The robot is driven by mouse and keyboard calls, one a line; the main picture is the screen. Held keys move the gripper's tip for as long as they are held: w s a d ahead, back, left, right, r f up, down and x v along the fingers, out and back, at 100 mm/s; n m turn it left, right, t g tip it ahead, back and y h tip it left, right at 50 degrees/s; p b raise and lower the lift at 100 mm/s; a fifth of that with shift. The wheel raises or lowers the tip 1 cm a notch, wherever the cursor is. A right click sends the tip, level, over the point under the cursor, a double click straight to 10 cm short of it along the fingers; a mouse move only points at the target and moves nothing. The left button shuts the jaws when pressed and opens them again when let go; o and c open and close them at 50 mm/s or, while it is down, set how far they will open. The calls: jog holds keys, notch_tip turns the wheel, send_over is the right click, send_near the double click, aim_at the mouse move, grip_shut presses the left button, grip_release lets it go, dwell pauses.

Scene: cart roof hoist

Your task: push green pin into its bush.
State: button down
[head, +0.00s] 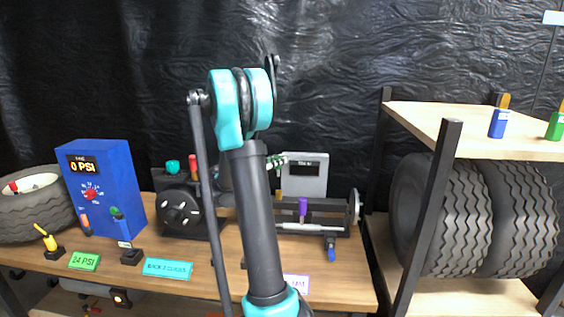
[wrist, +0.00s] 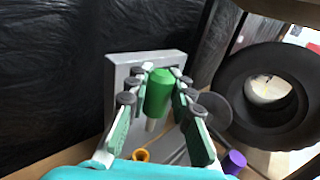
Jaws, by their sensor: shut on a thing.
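The green pin (wrist: 160,92) has a thick green head and a pale shank pointing down. My gripper (wrist: 164,72) is shut on its head, with fingers on both sides, in front of a grey box. The pin's lower end is partly hidden, and I cannot tell whether it touches anything. In the head view my gripper (head: 279,160) is small and mostly hidden behind my arm, just left of the grey box (head: 308,174). No bush for the green pin can be made out clearly. An orange ring-shaped piece (wrist: 141,155) shows below the pin in the wrist view.
A purple piece (head: 303,206) stands on the dark bench machine (head: 336,208), right of my arm. A blue pressure box (head: 105,190) stands at the left. A shelf (head: 470,130) with large tyres (head: 520,215) is at the right.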

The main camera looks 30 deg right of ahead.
jog(key=shift+w+d, duration=0.1)
jog(key=shift+d, duration=0.15)
jog(key=shift+f, duration=0.1)
jog(key=shift+f, duration=2.75)
jog(key=shift+f, duration=2.1)
jog(key=c, duration=1.3)
grip_release()
jog(key=shift+o, duration=0.2)
jog(key=shift+a, duration=0.1)
jog(key=s+a, duration=0.1)
jog(key=a, duration=1)
jog(key=shift+s+a, duration=0.3)
jog(key=shift+a, duration=0.1)
